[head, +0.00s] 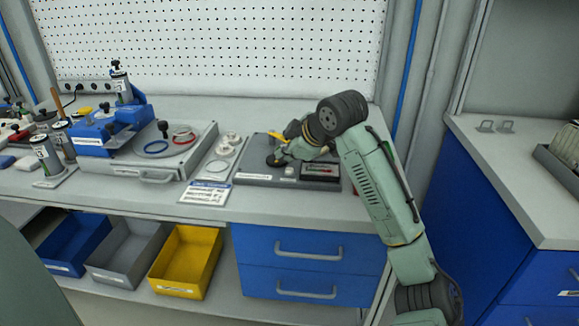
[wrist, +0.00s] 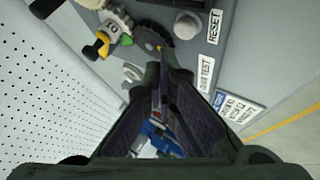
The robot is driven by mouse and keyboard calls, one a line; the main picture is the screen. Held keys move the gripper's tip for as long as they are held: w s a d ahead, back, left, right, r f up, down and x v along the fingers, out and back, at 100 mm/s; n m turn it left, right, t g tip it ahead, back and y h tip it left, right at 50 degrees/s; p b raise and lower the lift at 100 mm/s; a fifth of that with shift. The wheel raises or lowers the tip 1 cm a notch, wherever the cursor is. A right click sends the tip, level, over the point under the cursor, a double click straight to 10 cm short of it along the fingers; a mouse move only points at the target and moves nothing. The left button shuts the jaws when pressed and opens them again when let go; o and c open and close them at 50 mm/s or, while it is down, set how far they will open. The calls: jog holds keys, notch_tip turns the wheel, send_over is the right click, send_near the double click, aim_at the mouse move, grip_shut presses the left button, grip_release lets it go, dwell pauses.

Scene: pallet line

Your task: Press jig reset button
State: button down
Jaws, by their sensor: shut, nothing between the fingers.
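The grey jig (head: 255,180) sits on the bench in the head view. Its reset button (wrist: 187,25) is a pale grey round cap beside a RESET label (wrist: 214,27) in the wrist view. In the head view a small pale cap (head: 290,171) shows on the jig near its front edge. My gripper (wrist: 165,76) is shut and empty, over the jig. In the wrist view its tips appear below the black toothed wheel (wrist: 152,40), apart from the button in the picture. In the head view my arm partly hides the jig; whether the fingertips touch anything is not clear.
On the jig are a yellow-handled lever (wrist: 98,46) and a dark display (head: 320,171). White rings (head: 217,166) and a printed card (head: 207,192) lie left of it. A blue clamp fixture (head: 105,128) stands further left. A perforated wall (head: 200,50) rises behind.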

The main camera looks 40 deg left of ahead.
aim_at(287, 170)
notch_tip(287, 170, up, 4)
jog(key=p, duration=0.3)
jog(key=shift+r, duration=0.1)
dwell(0.6)
